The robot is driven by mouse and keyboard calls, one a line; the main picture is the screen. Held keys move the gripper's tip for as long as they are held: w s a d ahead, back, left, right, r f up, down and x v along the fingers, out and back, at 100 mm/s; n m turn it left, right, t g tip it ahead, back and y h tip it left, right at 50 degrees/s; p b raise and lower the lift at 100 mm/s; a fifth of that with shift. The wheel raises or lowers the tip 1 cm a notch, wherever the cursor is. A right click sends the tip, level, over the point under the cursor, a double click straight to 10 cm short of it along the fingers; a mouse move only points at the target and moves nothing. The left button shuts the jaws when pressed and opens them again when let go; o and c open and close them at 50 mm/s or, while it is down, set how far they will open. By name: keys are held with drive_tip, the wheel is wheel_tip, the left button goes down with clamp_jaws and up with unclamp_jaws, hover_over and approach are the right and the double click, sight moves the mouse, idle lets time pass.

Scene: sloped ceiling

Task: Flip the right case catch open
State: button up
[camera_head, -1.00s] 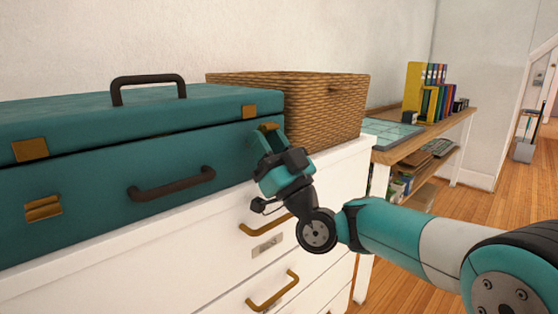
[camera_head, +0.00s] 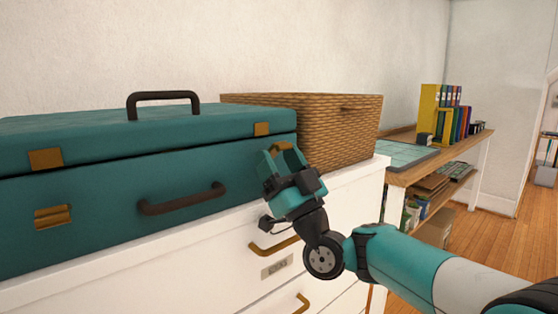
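The teal case (camera_head: 110,180) lies on the white drawer unit, its lid down. Its right catch (camera_head: 282,147) is a brass piece near the right end of the front face, partly hidden by my gripper. A brass plate (camera_head: 261,129) sits above it on the lid edge. My gripper (camera_head: 282,157) is at this catch, its teal fingers apart, one on each side of the lower brass. I cannot tell whether they touch it. The left catch (camera_head: 53,216) is far to the left, below its own lid plate (camera_head: 46,158).
A dark front handle (camera_head: 182,200) lies left of my gripper, and another handle (camera_head: 163,97) stands on the case. A wicker basket (camera_head: 335,130) is close behind on the right. The drawer unit (camera_head: 345,185) is below. A desk with binders (camera_head: 440,112) stands farther right.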

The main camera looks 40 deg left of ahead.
drive_tip(key=shift+d+f, duration=0.15)
drive_tip(key=shift+f, duration=0.15)
drive_tip(key=s+d+f+b, duration=0.1)
drive_tip(key=s+d+b, duration=0.1)
drive_tip(key=d+b, duration=1.1)
drive_tip(key=shift+d+f+b, duration=0.3)
drive_tip(key=shift+b, duration=0.75)
drive_tip(key=shift+s, duration=0.1)
